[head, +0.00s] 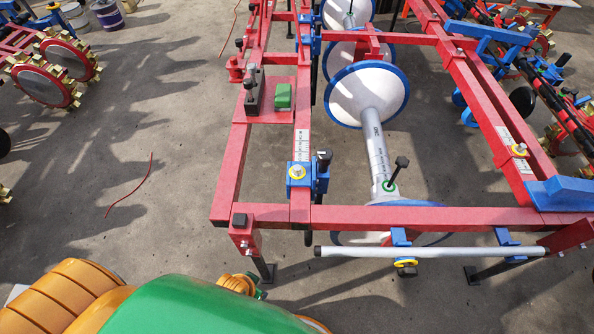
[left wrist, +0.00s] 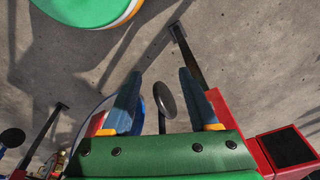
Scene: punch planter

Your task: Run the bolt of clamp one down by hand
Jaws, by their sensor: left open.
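In the left wrist view my left gripper (left wrist: 160,90) is open, with its two blue-grey fingers apart. A round grey bolt head (left wrist: 164,100) on a thin dark stem shows between them; I cannot tell whether they touch it. In the head view a blue clamp (head: 300,172) with a yellow ring and a dark bolt (head: 324,158) sits on the red frame (head: 400,215). Another dark-headed bolt (head: 398,166) stands up near the grey roller. Which is clamp one is not marked. I cannot make out my left gripper's fingers in the head view. My right gripper is not in view.
A grey bar (head: 440,252) runs along the near side of the frame. White wheels (head: 367,90) with blue rims lie inside it. A green block (head: 284,96) sits on the frame plate. Red beam with black cap (left wrist: 288,148) lies right of my gripper.

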